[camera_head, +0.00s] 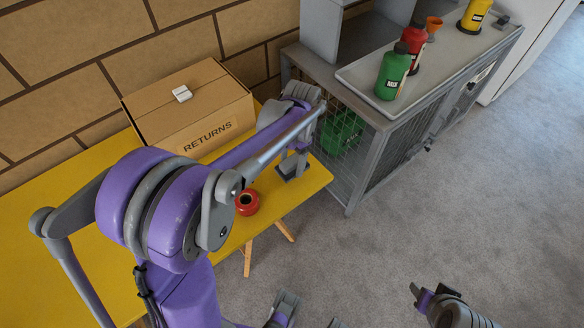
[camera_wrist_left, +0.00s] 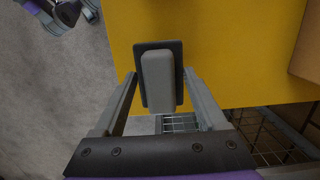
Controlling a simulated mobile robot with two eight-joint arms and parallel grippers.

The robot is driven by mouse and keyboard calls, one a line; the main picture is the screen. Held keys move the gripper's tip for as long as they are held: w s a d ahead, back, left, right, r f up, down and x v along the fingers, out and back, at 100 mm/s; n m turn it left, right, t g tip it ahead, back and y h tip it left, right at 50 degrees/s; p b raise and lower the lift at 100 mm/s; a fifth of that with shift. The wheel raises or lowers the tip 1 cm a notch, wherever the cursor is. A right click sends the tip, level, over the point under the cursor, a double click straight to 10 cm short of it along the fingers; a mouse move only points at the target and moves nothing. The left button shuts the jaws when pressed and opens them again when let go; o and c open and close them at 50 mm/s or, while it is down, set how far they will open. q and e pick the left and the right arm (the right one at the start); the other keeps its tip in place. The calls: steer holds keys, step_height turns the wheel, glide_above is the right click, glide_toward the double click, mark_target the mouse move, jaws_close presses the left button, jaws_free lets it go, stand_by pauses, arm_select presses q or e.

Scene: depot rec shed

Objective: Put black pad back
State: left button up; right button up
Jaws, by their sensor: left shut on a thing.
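A black pad (camera_wrist_left: 174,62) with a pale grey block handle (camera_wrist_left: 158,82) shows in the left wrist view. My left gripper (camera_wrist_left: 157,85) is shut on the handle, one finger on each side. In the head view, my left gripper (camera_head: 294,156) is at the right end of the yellow table, holding the dark pad (camera_head: 289,173) below it. I cannot tell whether the pad touches the tabletop.
A cardboard box marked RETURNS (camera_head: 190,110) stands on the yellow table (camera_head: 50,210), with a small white item (camera_head: 182,93) on top. A red round object (camera_head: 247,202) lies near the table's front edge. A wire-sided cabinet (camera_head: 362,140) beside it carries green (camera_head: 393,75), red and yellow bottles.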

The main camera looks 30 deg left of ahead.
mark_target(292, 168)
arm_select(q)
steer(key=shift+f, duration=1.8)
steer(key=shift+f+b, duration=0.1)
steer(key=shift+b, duration=0.2)
steer(key=o, duration=0.9)
steer(key=shift+f, duration=0.1)
steer(key=shift+c, duration=0.2)
steer(key=o, duration=0.4)
steer(key=shift+r, duration=0.2)
